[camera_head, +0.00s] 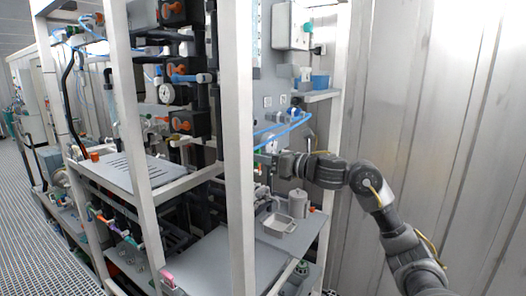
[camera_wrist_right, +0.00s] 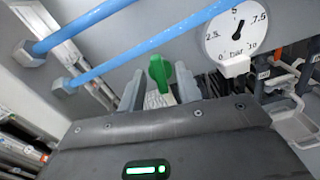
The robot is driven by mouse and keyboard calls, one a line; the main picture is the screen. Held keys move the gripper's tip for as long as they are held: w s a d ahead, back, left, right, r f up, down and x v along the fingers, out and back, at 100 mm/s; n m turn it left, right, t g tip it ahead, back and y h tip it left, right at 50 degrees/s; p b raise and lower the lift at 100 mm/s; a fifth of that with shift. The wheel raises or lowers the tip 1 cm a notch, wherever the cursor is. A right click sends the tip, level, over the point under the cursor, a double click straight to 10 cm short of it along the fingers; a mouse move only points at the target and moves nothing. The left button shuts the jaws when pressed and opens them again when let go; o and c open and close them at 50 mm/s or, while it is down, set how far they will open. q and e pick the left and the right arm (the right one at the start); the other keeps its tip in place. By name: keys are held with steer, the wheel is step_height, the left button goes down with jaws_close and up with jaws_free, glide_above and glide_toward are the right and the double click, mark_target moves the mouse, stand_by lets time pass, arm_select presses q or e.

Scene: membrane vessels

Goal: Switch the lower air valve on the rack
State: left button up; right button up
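A green valve handle (camera_wrist_right: 160,72) shows in the right wrist view, just ahead of my right gripper (camera_wrist_right: 159,88). The two grey fingers stand apart, one to each side of the handle, with a gap showing between them. I cannot tell whether either finger touches it. In the head view my right gripper (camera_head: 268,159) reaches in from the right to the rack panel, just below the blue tubes. The valve is too small there to make out clearly. My left gripper is not in view.
Two blue tubes (camera_wrist_right: 130,45) run close above the right gripper. A round pressure gauge (camera_wrist_right: 238,35) is at upper right. A white rack post (camera_head: 240,150) stands left of the gripper. A metal tray (camera_head: 279,224) and grey canister (camera_head: 297,203) sit below the arm.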

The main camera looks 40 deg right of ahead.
steer(key=shift+w+a, duration=0.1)
steer(key=shift+w, duration=0.05)
steer(key=shift+c, duration=0.2)
steer(key=c, duration=0.6)
steer(key=shift+o, duration=0.2)
steer(key=shift+m, duration=0.5)
steer(key=m+b, duration=0.1)
steer(key=m, duration=1.3)
steer(key=shift+f+m, duration=0.1)
steer(key=shift+m, duration=0.3)
